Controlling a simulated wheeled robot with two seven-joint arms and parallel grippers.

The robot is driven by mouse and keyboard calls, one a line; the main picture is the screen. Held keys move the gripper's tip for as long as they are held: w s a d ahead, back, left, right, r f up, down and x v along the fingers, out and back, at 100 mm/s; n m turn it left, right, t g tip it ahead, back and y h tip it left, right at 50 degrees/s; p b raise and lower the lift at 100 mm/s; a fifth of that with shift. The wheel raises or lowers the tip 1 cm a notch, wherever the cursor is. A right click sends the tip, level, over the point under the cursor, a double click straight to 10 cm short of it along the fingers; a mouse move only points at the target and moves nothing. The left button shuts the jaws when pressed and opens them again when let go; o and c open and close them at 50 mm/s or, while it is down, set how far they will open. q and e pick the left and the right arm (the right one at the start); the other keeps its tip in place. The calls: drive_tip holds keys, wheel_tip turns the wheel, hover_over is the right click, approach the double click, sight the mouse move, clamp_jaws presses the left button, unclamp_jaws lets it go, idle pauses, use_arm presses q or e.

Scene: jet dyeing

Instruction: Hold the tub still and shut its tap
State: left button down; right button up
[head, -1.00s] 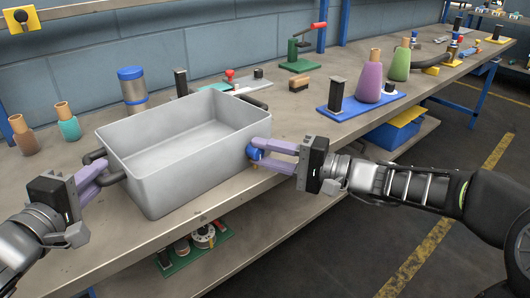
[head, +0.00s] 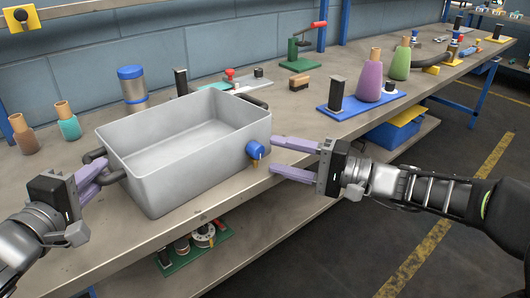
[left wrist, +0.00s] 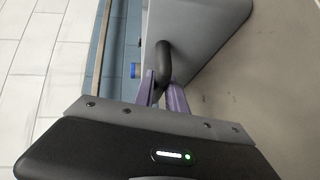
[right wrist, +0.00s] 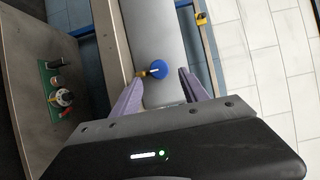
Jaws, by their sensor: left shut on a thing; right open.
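The grey tub (head: 165,186) stands upright on the bench near its front edge and looks empty. Its tap (head: 257,149), with a blue knob and brass spout, is on the right end wall; the spout points down in the head view. The tap also shows in the right wrist view (right wrist: 157,69). My left gripper (head: 103,170) is shut on the tub's black left handle (left wrist: 163,62). My right gripper (head: 274,155) is open and empty, just right of the tap, its fingers apart from it. Whether the tap is shut, I cannot tell.
Brown (head: 23,138) and teal (head: 68,125) bottles and a blue-capped jar (head: 133,90) stand behind left. A green board (head: 190,251) with small parts sits on the lower shelf.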

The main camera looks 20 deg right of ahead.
drive_tip(key=v, duration=0.8)
use_arm(q)
drive_tip(key=c, duration=1.3)
unclamp_jaws()
drive_tip(key=v, duration=1)
drive_tip(key=shift+a+r, duration=0.1)
drive_tip(key=shift+a, duration=0.15)
drive_tip(key=shift+v, duration=0.9)
drive_tip(key=shift+s+d, duration=0.1)
drive_tip(key=shift+d, duration=0.1)
